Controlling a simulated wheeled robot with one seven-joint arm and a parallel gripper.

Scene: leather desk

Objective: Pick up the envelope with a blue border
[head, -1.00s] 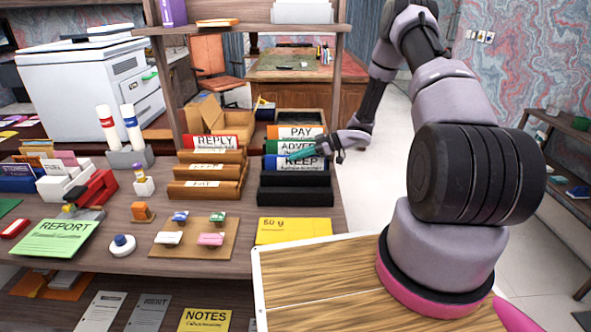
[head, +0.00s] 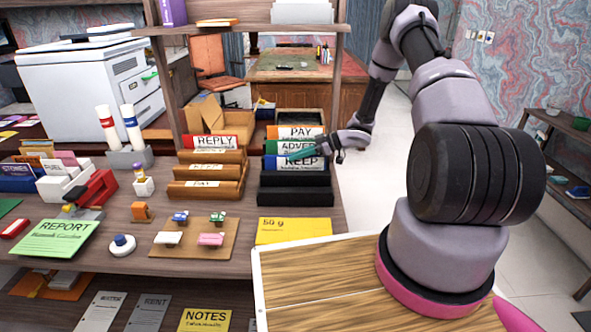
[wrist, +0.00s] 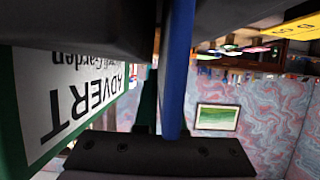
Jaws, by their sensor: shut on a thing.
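The fingertips are small and partly hidden in the head view. The green-bordered ADVERT envelope (head: 297,147) stands just behind; it also shows upside down at the left of the wrist view (wrist: 75,100).
An orange-bordered PAY envelope (head: 298,132) stands farther back in the same rack. A wooden rack (head: 205,188) with a red REPLY envelope (head: 214,142) is to the left. A yellow envelope (head: 293,231) lies in front. A shelf post (head: 332,90) rises behind; there is open space right of the desk.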

